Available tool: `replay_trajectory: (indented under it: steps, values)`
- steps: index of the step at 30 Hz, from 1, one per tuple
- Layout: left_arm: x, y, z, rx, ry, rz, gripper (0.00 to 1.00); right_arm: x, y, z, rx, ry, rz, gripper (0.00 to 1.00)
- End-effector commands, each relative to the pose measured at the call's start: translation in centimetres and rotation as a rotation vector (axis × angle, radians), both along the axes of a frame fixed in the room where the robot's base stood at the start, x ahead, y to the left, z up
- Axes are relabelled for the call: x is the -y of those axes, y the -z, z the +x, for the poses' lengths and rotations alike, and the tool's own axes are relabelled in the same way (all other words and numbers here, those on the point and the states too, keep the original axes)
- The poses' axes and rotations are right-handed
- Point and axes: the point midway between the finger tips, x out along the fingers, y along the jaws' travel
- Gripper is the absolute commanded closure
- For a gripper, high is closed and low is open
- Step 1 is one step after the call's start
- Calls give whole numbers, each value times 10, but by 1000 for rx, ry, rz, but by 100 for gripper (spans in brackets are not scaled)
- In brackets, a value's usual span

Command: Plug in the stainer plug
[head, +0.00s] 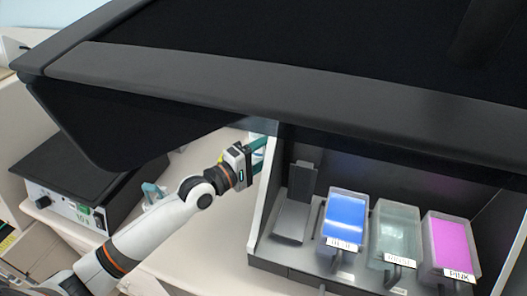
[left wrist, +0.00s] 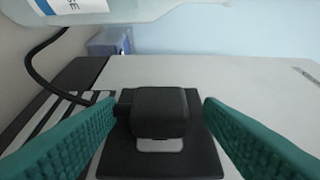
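In the left wrist view a black plug-like block (left wrist: 160,110) sits on a dark square base (left wrist: 160,163), with a black cable (left wrist: 35,80) running towards its left side. The teal fingers of my left gripper (left wrist: 160,125) stand apart, one on each side of the block; contact is not visible. In the head view my left gripper (head: 257,152) is beside the stainer's left side wall (head: 262,195), its fingertips partly hidden, and the block is not visible. The stainer (head: 315,275) holds blue, clear and pink tubs. My right gripper is not in view.
A large dark hood (head: 270,85) hangs over the stainer and my left arm. A black-topped box (head: 75,175) stands at the left. In the left wrist view a pale labelled bottle (left wrist: 120,10) crosses the top.

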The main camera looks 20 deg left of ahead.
Motion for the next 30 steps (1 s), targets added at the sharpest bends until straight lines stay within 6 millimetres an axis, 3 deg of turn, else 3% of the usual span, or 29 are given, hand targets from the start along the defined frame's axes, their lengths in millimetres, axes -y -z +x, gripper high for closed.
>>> replay_trajectory:
  steps: [8, 22, 30]
  values:
    - [-3, 2, -4, -2, -1, 0, 39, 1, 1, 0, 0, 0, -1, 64]
    - [-50, 4, -81, -4, 2, 5, 39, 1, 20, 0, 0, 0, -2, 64]
    - [-63, 1, -100, 0, 0, 1, 39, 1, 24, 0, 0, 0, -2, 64]
